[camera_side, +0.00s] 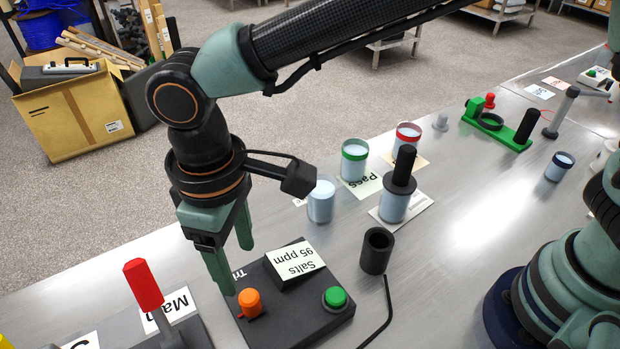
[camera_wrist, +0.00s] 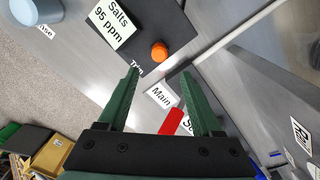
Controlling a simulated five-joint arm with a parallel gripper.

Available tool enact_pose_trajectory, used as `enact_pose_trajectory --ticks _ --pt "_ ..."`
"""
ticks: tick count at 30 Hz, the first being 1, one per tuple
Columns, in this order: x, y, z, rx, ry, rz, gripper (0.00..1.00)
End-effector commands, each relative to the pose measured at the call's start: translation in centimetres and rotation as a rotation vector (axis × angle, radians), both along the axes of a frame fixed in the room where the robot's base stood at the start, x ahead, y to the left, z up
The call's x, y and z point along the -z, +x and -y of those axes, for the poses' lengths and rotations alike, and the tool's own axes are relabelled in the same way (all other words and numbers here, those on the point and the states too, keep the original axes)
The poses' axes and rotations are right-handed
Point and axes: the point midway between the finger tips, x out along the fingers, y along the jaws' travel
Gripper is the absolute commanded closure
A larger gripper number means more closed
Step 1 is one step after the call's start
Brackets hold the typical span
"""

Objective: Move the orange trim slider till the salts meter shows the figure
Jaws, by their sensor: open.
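The orange trim slider (camera_side: 249,302) is a short knob on the dark control box (camera_side: 283,325), near its left end. The salts meter (camera_side: 294,262) is a white tilted panel on the box, and it reads "Salts 95 ppm". My gripper (camera_side: 236,268) is open and empty, pointing down above the box's left end, close to the knob. In the wrist view the orange slider (camera_wrist: 159,51) shows just beyond my fingertips (camera_wrist: 160,72), between their lines. The meter (camera_wrist: 114,23) reads 95 ppm there too. A "Trim" label is partly hidden by a finger.
A green button (camera_side: 335,297) is on the box's right end. A red-handled lever (camera_side: 144,285) labelled "Main" stands left of the box. A black hollow cylinder (camera_side: 376,250) and several cups of pale liquid, one by a "Pass" card (camera_side: 367,184), stand behind.

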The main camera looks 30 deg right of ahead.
Motion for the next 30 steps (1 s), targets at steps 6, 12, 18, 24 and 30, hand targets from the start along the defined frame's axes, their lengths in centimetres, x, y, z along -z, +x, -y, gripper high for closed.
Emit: enact_pose_trajectory --ticks 6,12,18,24,30 --pt "3.8 0.0 0.2 0.001 -0.004 -0.003 0.34" --pt "7.6 0.0 0.2 0.002 -0.003 -0.001 0.34" --pt "10.2 0.0 0.2 0.002 -0.001 -0.001 0.34" --pt "11.2 0.1 0.1 0.002 0.001 0.001 0.34" --pt "11.2 0.1 0.1 0.002 0.001 0.001 0.34"
